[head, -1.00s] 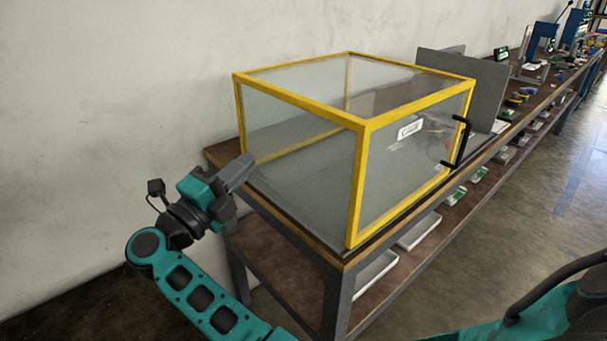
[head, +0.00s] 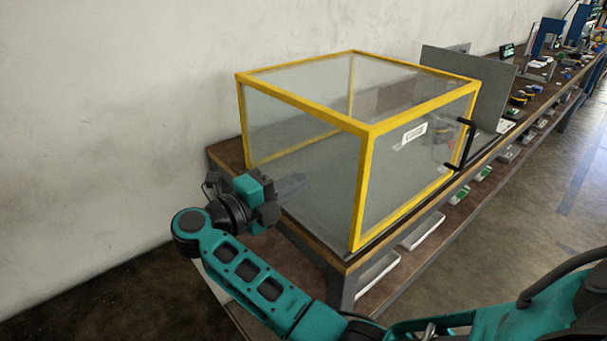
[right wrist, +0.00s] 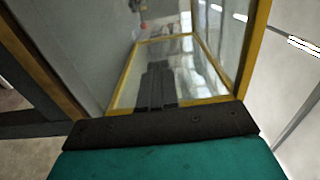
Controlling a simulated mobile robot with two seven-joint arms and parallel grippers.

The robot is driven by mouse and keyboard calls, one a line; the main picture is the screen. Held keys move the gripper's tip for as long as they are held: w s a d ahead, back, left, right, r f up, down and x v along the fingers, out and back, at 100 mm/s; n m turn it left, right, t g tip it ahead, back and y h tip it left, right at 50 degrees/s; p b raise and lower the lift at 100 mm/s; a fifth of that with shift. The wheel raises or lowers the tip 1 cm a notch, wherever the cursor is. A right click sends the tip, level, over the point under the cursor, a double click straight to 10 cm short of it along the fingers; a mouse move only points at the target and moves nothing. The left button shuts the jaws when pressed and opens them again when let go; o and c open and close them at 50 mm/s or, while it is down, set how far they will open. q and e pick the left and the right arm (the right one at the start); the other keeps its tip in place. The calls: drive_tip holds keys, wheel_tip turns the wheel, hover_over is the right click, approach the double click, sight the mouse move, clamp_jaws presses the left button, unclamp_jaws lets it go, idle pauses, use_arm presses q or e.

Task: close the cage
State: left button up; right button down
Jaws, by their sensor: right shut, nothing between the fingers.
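The cage (head: 363,195) is a clear box with a yellow frame, standing on the near end of a bench. Its front face carries a white label (head: 414,132) and a black handle (head: 462,145). That face looks about flush with the frame, but I cannot tell if it is fully shut. My right gripper (head: 292,186) is shut and empty at the cage's left side. In the right wrist view its dark fingers (right wrist: 156,85) point at the cage between yellow frame bars (right wrist: 252,50). I cannot tell whether they touch the clear side. My left gripper is not in view.
The brown bench (head: 228,153) runs away to the right, with a lower shelf. A grey panel (head: 487,85) stands behind the cage. Several small items lie further along the bench. A bare wall is at the left, and open floor (head: 545,215) at the right.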

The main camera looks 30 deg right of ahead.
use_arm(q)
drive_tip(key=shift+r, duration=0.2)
use_arm(e)
drive_tip(key=shift+w+d, duration=0.2)
drive_tip(key=shift+d, duration=1.1)
